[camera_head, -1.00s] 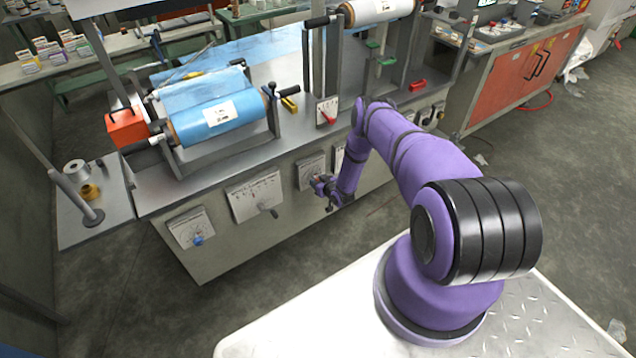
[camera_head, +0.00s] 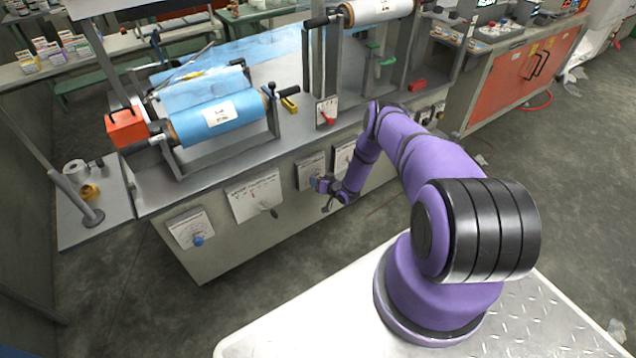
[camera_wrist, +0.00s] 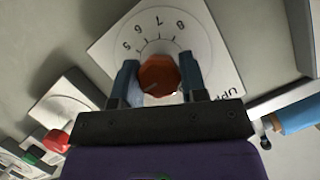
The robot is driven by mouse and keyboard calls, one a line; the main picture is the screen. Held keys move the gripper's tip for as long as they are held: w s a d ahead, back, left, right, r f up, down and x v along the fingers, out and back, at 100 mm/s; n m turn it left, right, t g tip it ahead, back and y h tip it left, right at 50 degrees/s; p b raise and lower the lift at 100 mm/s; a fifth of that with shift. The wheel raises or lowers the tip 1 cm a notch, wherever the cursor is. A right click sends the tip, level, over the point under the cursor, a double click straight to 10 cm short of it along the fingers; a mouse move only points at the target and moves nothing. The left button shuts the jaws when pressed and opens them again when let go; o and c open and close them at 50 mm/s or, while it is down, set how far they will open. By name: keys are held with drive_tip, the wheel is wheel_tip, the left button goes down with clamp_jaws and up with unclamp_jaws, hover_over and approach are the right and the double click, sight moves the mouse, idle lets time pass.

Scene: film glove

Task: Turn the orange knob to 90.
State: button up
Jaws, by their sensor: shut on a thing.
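The orange knob (camera_wrist: 158,75) sits on a white dial plate (camera_wrist: 207,62) with printed numbers in the wrist view. The numbers 5, 6, 7 and 8 show, tilted or upside down. My gripper (camera_wrist: 158,68) has one blue finger on each side of the knob and is shut on it. In the head view my gripper (camera_head: 317,184) is at the cabinet front, at the lower part of the white dial plate (camera_head: 310,168), and the knob is hidden there. I cannot read the knob's pointer setting.
A red knob (camera_wrist: 56,141) stands on a neighbouring plate. Left along the cabinet front are a dial with a lever (camera_head: 264,206) and a blue knob (camera_head: 198,240). A blue film roll (camera_head: 210,122) lies above.

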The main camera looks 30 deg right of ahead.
drive_tip(key=o, duration=0.9)
drive_tip(key=v, duration=1.1)
drive_tip(key=shift+f, duration=0.1)
